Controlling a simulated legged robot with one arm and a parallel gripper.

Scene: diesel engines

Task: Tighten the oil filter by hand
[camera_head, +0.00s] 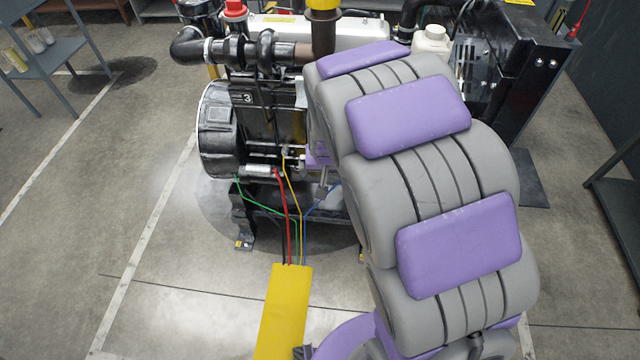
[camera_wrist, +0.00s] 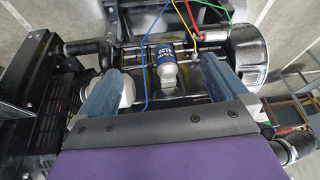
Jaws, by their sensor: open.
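The oil filter (camera_wrist: 162,62) shows in the wrist view as a blue and white can with a pale end, mounted on the side of the black engine. My gripper (camera_wrist: 155,72) is open in the wrist view, with one blue-grey finger on each side of the filter. Gaps show between the filter and both fingers, and I see no contact. In the head view the diesel engine (camera_head: 216,135) stands ahead. My grey and purple arm covers its right part, and I cannot make out the filter there.
Red, yellow, green and blue cables run from the engine to a yellow box (camera_head: 283,312) on the floor. A black radiator unit (camera_head: 520,70) stands at the engine's right. A shelf (camera_head: 50,50) stands at the far left. The floor at left is clear.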

